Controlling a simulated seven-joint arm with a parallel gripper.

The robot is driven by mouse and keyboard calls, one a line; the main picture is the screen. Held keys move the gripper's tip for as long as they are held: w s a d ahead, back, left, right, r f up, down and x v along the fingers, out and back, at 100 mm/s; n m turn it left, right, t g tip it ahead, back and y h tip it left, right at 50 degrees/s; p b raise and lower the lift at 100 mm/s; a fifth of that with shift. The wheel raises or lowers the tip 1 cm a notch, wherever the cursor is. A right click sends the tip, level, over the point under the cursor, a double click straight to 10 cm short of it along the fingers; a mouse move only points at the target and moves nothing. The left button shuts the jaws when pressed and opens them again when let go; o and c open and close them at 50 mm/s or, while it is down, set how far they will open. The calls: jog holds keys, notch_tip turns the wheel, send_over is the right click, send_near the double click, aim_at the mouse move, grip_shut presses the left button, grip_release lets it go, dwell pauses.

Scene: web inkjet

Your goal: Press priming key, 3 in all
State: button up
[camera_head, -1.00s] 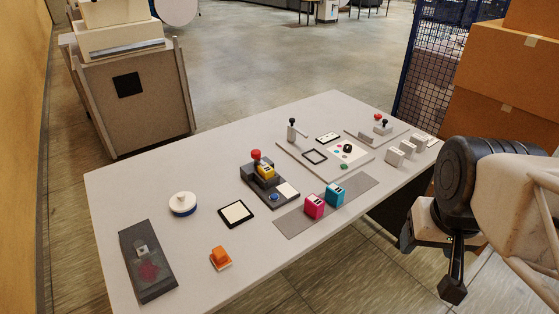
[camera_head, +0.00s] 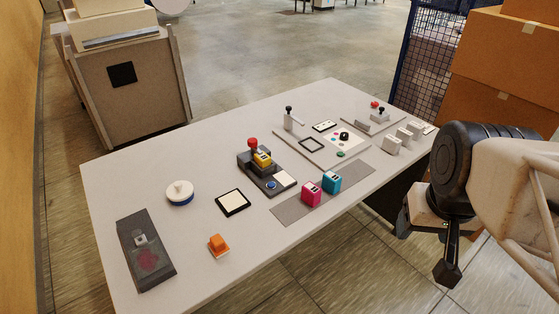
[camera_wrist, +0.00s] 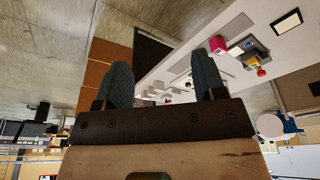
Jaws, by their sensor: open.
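No key is legibly marked as the priming key. A dark station (camera_head: 284,184) mid-table carries a yellow cartridge (camera_head: 262,159), a red knob (camera_head: 253,143), a round blue button (camera_head: 271,185) and a pale pad. A panel (camera_head: 326,151) farther right has a black knob (camera_head: 344,136), small coloured buttons and a green button (camera_head: 340,154). My gripper (camera_head: 447,270) hangs off the table's right front side, away from both. In the wrist view my gripper (camera_wrist: 163,78) is open, with nothing between its fingers; the yellow cartridge (camera_wrist: 252,62) shows upside down at right.
A pink cartridge (camera_head: 311,194) and a teal cartridge (camera_head: 331,181) stand on a grey mat (camera_head: 292,211). An orange block (camera_head: 218,245), white round lid (camera_head: 180,191) and dark plate (camera_head: 133,241) are at left. Cardboard boxes (camera_head: 500,75) and a blue mesh cage (camera_head: 428,60) stand behind my arm.

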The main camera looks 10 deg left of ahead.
grip_shut()
dwell(1.5)
